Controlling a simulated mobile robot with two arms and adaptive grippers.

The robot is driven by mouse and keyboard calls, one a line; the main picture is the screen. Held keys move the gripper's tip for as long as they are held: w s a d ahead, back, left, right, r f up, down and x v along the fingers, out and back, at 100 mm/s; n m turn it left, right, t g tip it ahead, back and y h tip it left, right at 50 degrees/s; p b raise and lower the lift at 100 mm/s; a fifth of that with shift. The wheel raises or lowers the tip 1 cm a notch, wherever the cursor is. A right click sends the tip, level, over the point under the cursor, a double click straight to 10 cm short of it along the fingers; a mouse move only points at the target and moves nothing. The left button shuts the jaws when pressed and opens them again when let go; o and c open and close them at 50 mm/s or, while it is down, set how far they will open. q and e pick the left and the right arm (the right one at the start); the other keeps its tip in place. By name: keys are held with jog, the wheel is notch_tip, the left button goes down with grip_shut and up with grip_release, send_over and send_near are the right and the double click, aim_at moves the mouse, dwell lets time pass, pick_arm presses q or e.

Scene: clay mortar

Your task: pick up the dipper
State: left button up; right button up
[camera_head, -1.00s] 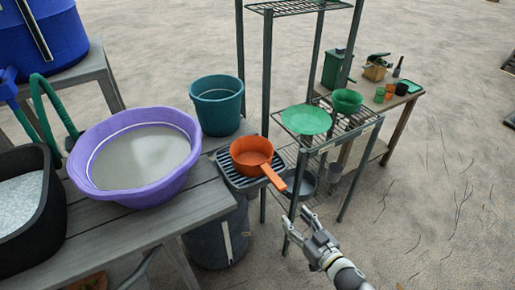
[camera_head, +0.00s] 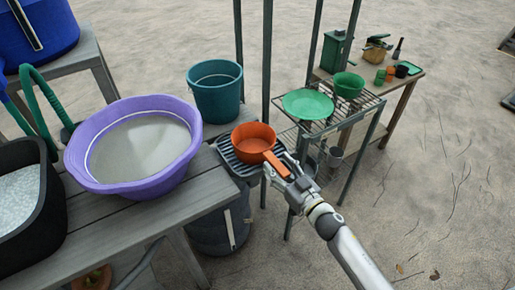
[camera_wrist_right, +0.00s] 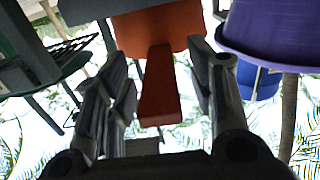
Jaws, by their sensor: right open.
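The orange dipper (camera_head: 252,139) sits on a dark slatted rack at the end of the wooden bench, its handle pointing right and toward me. My right gripper (camera_head: 283,166) is at the handle, with its fingers open. In the right wrist view the orange handle (camera_wrist_right: 160,88) lies between the two open fingers (camera_wrist_right: 165,92), with gaps visible on both sides. The dipper's bowl (camera_wrist_right: 160,28) is beyond the fingertips. My left gripper is not in view.
A purple basin (camera_head: 185,165) of greyish contents and a teal bucket (camera_head: 216,92) stand near the dipper. A metal shelf with a green plate (camera_head: 308,104) and green bowl (camera_head: 348,84) is close right of my gripper. The slatted rack (camera_head: 236,166) supports the dipper.

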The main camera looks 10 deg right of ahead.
aim_at(266, 152)
jog(key=shift+x, duration=1.55)
grip_shut()
